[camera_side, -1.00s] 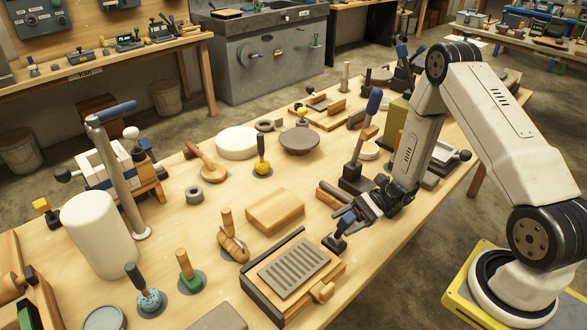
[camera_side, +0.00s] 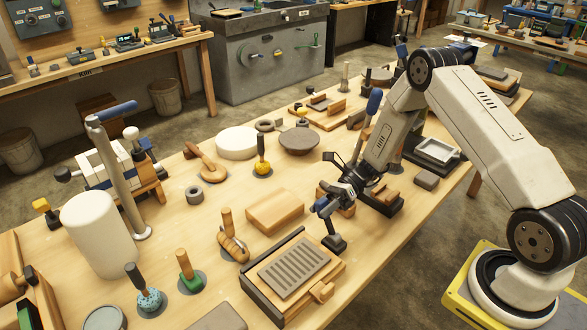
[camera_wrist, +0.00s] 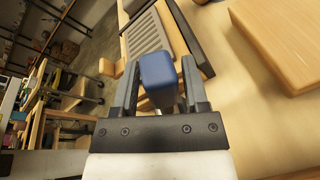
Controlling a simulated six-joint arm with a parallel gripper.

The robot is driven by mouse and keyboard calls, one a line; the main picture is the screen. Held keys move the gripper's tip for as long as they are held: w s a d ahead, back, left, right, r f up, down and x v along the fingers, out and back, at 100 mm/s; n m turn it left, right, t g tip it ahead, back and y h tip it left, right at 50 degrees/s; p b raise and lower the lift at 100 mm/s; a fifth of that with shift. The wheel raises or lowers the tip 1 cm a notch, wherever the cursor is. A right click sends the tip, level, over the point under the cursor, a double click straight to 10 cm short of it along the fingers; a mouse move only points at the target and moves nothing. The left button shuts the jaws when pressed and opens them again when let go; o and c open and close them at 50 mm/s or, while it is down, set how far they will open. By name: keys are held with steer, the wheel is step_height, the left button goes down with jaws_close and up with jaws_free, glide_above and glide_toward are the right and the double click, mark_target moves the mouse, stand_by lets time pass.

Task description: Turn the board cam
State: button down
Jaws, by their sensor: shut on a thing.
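The board cam is a small lever with a blue handle (camera_side: 322,204) and a dark base (camera_side: 333,243). It stands beside the right back corner of a grooved board (camera_side: 293,271). Its stem leans to the upper left from the base. My gripper (camera_side: 330,203) is shut on the blue handle, well above the tabletop. In the wrist view the blue handle (camera_wrist: 158,72) sits between the two fingers, and the grooved board (camera_wrist: 147,38) lies beyond it. The fingers partly hide the stem and base in that view.
A wooden block (camera_side: 275,210) lies left of the cam. A tall blue-handled lever (camera_side: 373,108) stands behind my gripper. Wooden pieces and a dark tray lie under my forearm. Bare wood lies right of the cam, toward the table's edge.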

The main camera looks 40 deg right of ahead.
steer(key=shift+w+f+m+g, duration=0.4)
steer(key=shift+w+f+m, duration=0.15)
steer(key=shift+w+m, duration=0.3)
steer(key=shift+s, duration=0.1)
steer(key=shift+c, duration=0.5)
jaws_free()
steer(key=shift+d, duration=0.15)
steer(key=v, duration=0.7)
steer(key=shift+d, duration=0.25)
steer(key=shift+s+r, duration=0.1)
steer(key=shift+r, duration=0.05)
